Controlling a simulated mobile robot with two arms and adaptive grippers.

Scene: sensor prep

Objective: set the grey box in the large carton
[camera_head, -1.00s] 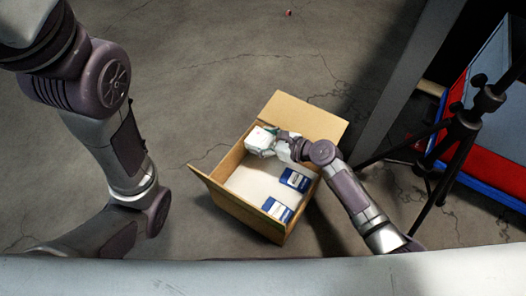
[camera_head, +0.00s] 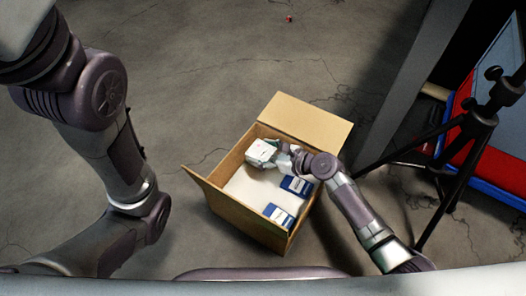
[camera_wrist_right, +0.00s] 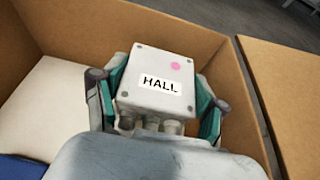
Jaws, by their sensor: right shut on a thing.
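The grey box (camera_wrist_right: 155,75), with a "HALL" label and a pink dot, is held between the fingers of my right gripper (camera_wrist_right: 155,105). It also shows in the head view (camera_head: 262,151), near the far left corner of the large carton. The open carton (camera_head: 235,207) stands on the floor, and its cardboard wall (camera_wrist_right: 120,25) rises behind the box in the wrist view. My right gripper (camera_head: 280,158) is shut on the box, inside the carton's outline. Whether the box touches the carton floor I cannot tell. My left arm is at the left; its gripper is out of view.
Two blue-and-white packages (camera_head: 297,186) (camera_head: 279,215) lie in the carton's right and near part. Its pale floor is bare in the middle and left. Carton flaps (camera_head: 310,122) stand open. A black tripod (camera_head: 462,150) and a red-and-blue object (camera_head: 490,155) are at the right.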

